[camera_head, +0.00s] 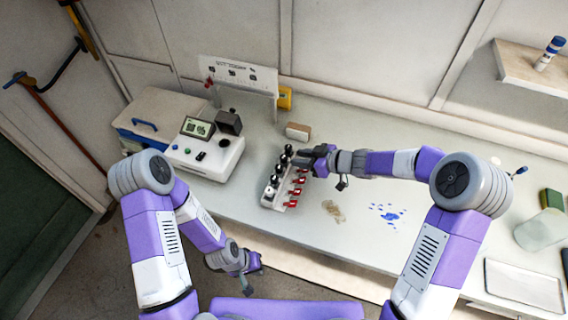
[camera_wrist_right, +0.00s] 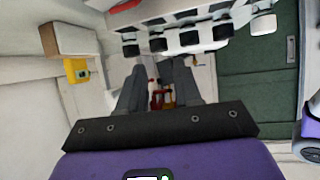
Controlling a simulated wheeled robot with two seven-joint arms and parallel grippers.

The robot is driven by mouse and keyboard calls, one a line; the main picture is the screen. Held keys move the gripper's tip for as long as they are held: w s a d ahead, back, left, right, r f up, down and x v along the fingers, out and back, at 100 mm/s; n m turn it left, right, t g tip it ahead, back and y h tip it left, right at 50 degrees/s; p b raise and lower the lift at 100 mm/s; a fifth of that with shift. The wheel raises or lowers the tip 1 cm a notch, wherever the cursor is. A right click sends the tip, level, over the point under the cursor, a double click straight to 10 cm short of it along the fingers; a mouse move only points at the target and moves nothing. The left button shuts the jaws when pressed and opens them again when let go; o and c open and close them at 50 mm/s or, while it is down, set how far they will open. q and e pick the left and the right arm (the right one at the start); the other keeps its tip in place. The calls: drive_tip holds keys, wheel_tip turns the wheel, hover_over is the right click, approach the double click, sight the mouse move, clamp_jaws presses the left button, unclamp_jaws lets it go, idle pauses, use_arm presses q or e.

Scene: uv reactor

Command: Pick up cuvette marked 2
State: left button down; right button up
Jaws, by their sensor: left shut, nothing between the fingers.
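A white rack (camera_head: 268,203) on the bench holds several cuvettes with black tops and red parts along its right side. The numbers are too small to read, so I cannot tell which one is marked 2. My right gripper (camera_head: 312,156) is at the rack's far right end, close to the cuvettes. In the right wrist view its two dark fingers (camera_wrist_right: 158,78) stand apart, with a small red thing (camera_wrist_right: 155,100) showing in the gap. I see no cuvette clearly gripped. My left gripper (camera_head: 254,262) is shut and empty, low in front of the bench edge.
A white device with a display (camera_head: 198,127) stands left of the rack. A white sign board (camera_head: 240,75), a yellow box (camera_head: 285,98) and a tan block (camera_head: 298,131) are behind. Brown and blue stains (camera_head: 386,212) lie right of the rack; a tray (camera_head: 524,286) is farther right.

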sight(285, 157)
drive_tip(key=shift+w+a+f, duration=0.1)
drive_tip(key=shift+a+f, duration=0.2)
drive_tip(key=shift+a, duration=0.2)
drive_tip(key=b+x, duration=0.1)
drive_tip(key=x, duration=0.3)
drive_tip(key=shift+w+a+f, duration=0.1)
drive_tip(key=shift+w+f, duration=0.15)
drive_tip(key=shift+f, duration=0.05)
drive_tip(key=shift+w+a, duration=0.1)
drive_tip(key=shift+a, duration=0.1)
drive_tip(key=shift+c, duration=0.5)
clamp_jaws()
